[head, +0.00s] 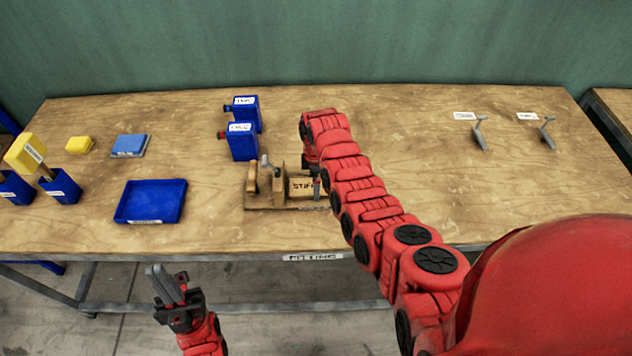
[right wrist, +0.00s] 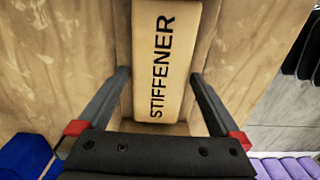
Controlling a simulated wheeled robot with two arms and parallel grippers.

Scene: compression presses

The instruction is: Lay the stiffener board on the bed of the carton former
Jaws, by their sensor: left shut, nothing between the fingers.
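The tan stiffener board (right wrist: 165,60), lettered STIFFENER, lies flat in a wooden channel in the right wrist view. In the head view its lettering shows partly (head: 302,186) at the carton former (head: 262,207), a wooden fixture with a raised block and grey lever at its left. My right gripper (right wrist: 161,72) points down over the board, its fingers spread to either side. Its tips appear near the board's long edges; I cannot tell whether they touch. In the head view my right arm hides the former's right side. My left gripper (head: 165,287) is shut and empty before the table's front edge.
A blue tray (head: 150,202), a blue-grey block (head: 130,146) and yellow pieces (head: 80,144) lie left. Two grey levers (head: 480,134) with labels stand at the right. The table's middle right is clear.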

